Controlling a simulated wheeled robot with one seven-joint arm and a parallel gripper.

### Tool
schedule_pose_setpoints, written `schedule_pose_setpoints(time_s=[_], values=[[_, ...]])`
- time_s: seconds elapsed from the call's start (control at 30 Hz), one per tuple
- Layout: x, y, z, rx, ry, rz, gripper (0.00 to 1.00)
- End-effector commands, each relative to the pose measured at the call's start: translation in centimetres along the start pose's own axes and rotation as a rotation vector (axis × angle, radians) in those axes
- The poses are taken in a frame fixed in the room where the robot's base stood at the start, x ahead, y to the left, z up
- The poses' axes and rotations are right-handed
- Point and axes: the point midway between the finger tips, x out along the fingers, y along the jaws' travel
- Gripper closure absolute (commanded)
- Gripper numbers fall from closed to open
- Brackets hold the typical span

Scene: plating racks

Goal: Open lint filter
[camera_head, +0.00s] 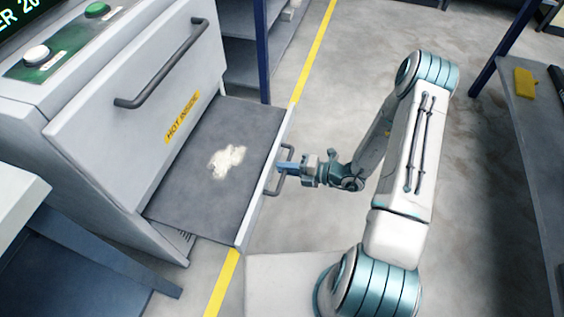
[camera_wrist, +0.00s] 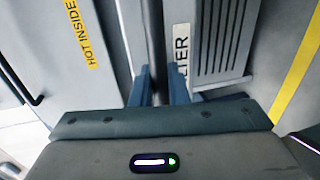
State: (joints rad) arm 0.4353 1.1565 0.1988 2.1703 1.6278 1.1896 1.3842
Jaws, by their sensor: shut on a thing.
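The lint filter (camera_head: 190,190) is a flat grey drawer-like tray, pulled out from the lower front of the light grey machine. A pale clump of lint (camera_head: 227,161) lies on its surface. Its front edge (camera_head: 262,185) carries a dark bar handle (camera_head: 267,190). My gripper (camera_head: 288,168) is shut on this handle at the drawer's right side. In the wrist view my blue fingers (camera_wrist: 160,88) point at a pale front panel with a partly hidden label (camera_wrist: 181,50).
The machine's door (camera_head: 140,105), marked "HOT INSIDE" (camera_head: 183,117), has its own dark handle (camera_head: 165,65) above the filter. Green and white buttons (camera_head: 97,10) sit on top. A shelf (camera_head: 525,100) with a yellow item (camera_head: 524,83) stands at right. A yellow line crosses the open floor.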

Motion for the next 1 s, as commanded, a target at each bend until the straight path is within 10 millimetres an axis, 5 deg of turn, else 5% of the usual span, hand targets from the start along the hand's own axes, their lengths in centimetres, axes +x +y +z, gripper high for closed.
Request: schedule_pose_setpoints(time_s=[0.3, 0.33, 0.4, 0.77, 1.0], values=[[-0.1, 0.0, 0.2, -0.002, -0.005, -0.001, 1.0], [-0.1, 0.0, 0.2, -0.002, -0.005, -0.001, 0.8], [-0.1, 0.0, 0.2, -0.002, -0.004, -0.001, 0.68], [-0.6, 0.1, 0.2, -0.001, -0.004, -0.001, 0.68], [-5.1, 0.2, 0.3, -0.001, -0.009, -0.002, 0.68]])
